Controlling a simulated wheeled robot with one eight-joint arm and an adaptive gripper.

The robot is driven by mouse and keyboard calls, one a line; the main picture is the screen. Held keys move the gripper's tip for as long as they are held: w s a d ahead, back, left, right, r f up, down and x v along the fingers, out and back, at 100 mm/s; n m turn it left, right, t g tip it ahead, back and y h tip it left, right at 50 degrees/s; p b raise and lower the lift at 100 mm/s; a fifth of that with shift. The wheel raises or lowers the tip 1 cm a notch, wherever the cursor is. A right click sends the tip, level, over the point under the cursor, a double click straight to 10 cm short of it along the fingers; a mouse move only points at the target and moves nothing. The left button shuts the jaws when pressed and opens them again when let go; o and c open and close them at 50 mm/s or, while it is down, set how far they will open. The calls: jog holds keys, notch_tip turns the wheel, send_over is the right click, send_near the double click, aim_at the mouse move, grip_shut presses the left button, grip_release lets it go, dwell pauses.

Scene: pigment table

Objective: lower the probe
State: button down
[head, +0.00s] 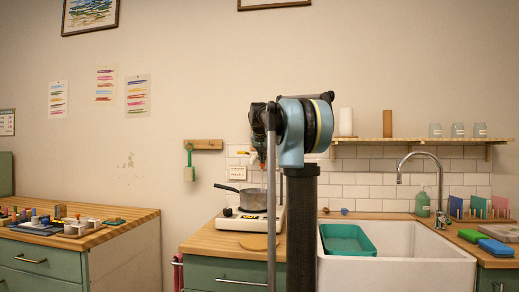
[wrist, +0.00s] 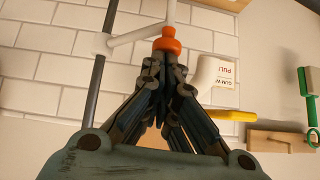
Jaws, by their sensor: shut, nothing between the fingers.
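The probe shows in the wrist view as a thin white rod with an orange cap (wrist: 167,40). A white clamp arm (wrist: 125,37) joins it to a grey stand post (wrist: 97,75). My gripper (wrist: 165,62) is shut and empty, its fingertips right by the orange cap; I cannot tell whether they touch it. In the head view my gripper is mostly hidden behind my arm, above the hotplate (head: 236,237). A grey saucepan (head: 244,199) stands on the hotplate. The probe's lower end cannot be made out.
A white sink (head: 397,268) with a teal tub (head: 346,240) is to the right. A wall shelf (head: 420,140) holds jars. A green tool (head: 189,163) hangs from a wooden wall rail (head: 207,144). A yellow bar (wrist: 230,115) lies close to the fingers in the wrist view.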

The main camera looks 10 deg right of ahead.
aim_at(263, 165)
notch_tip(263, 165, down, 4)
jog(key=shift+f, duration=0.15)
jog(key=shift+s+f, duration=0.15)
jog(key=shift+f, duration=0.1)
dwell(0.3)
